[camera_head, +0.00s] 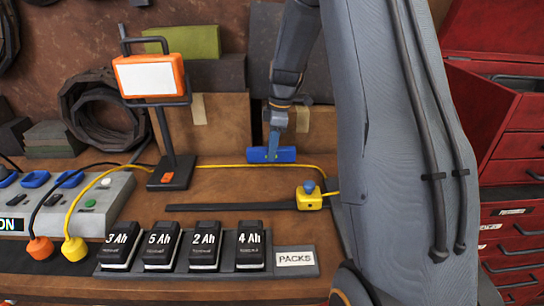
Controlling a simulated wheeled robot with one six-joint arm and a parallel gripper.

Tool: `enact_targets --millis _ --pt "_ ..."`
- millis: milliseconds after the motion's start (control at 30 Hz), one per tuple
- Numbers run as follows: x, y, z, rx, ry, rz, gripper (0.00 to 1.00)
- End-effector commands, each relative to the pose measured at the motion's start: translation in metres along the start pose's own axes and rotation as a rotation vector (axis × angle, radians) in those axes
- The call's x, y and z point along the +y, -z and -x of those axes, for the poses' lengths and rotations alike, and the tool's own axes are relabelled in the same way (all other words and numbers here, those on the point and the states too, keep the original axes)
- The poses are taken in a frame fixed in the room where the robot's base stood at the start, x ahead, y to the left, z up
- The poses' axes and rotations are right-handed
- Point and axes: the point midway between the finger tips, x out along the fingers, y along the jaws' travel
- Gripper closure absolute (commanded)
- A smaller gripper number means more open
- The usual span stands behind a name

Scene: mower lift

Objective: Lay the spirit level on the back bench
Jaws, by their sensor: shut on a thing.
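The spirit level appears as a short blue bar (286,155) near the back of the wooden bench (235,180). My gripper (272,146) reaches down from above and is shut on the bar near its middle. The bar lies roughly level across the picture, in front of the cardboard boxes. I cannot tell whether its underside touches the bench top or is slightly above it. My arm hides the right part of the bench.
A yellow cable (225,166) runs past the bar to a yellow block (309,201). An orange work light (150,77) stands to the left. Several battery packs (205,246) sit in front. A red drawer cabinet (515,200) is at right.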

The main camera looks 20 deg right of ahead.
Motion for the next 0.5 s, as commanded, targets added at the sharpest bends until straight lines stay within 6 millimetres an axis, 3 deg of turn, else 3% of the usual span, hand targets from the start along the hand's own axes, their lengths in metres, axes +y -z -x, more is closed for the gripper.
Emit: enact_targets --millis 267,500 --pt "-0.002 -0.004 -0.029 -0.001 0.004 0.001 1.0" --pt "0.004 -0.005 -0.035 0.0 -0.001 0.0 1.0"
